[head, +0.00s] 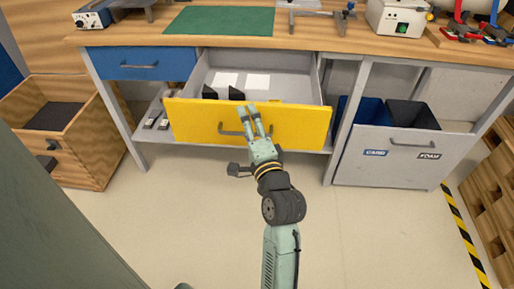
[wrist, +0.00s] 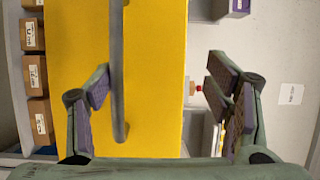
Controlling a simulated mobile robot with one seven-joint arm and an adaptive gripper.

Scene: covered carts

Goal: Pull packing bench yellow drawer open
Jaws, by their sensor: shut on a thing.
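The yellow drawer (head: 300,122) of the packing bench (head: 330,42) stands pulled out, and its grey interior shows. White sheets and dark pieces lie inside. Its grey bar handle (head: 228,133) is partly covered by my gripper (head: 248,113), whose fingers reach across the drawer front. In the wrist view the handle (wrist: 118,70) runs between the fingers of my gripper (wrist: 158,90), close to the left finger, with the yellow front (wrist: 75,60) behind it.
A blue drawer (head: 140,63) is closed at the left. A grey bin front (head: 400,160) marked with labels is at the right, near wooden pallets (head: 495,195). The floor (head: 370,240) before the bench is clear.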

